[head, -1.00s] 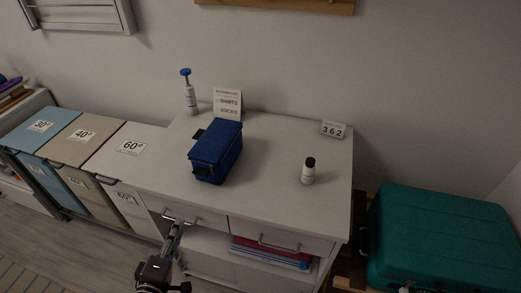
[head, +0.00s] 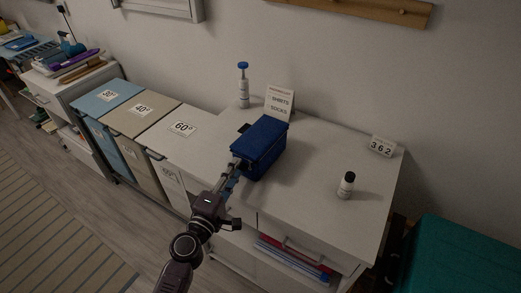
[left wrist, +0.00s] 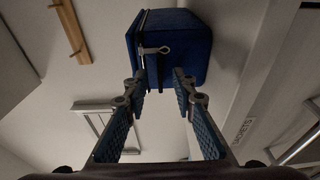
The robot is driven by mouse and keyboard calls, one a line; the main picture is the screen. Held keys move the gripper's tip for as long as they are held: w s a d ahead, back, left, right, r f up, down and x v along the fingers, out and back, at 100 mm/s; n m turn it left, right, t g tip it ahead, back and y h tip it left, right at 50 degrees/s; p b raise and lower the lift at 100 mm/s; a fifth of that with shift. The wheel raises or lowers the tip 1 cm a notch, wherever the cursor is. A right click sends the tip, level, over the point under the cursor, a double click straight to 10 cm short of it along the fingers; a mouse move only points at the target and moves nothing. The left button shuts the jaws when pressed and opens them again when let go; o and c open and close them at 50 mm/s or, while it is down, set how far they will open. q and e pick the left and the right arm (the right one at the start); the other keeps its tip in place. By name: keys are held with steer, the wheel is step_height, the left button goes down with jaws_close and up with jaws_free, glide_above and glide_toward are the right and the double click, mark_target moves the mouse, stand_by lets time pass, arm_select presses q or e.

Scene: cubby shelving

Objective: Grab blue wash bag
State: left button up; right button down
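The blue wash bag (head: 262,147) sits on the white cabinet top, with a small dark tab at its far left side. In the left wrist view the bag (left wrist: 176,44) is just beyond the fingertips, with a pull tab and dark strap on its near face. My left gripper (head: 234,168) is at the bag's near left end. Whether a fingertip touches the bag is unclear. My right gripper is out of view.
A small white bottle with a black cap (head: 346,186) and a "362" sign (head: 383,146) stand right of the bag. A blue-topped pump bottle (head: 243,86) and a list card (head: 280,102) stand behind it. Labelled bins (head: 140,112) are left; a teal case (head: 455,262) is right.

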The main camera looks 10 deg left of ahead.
arm_select(q)
steer(key=shift+w, duration=0.3)
steer(key=shift+c, duration=0.5)
jaws_close()
steer(key=shift+r, duration=0.15)
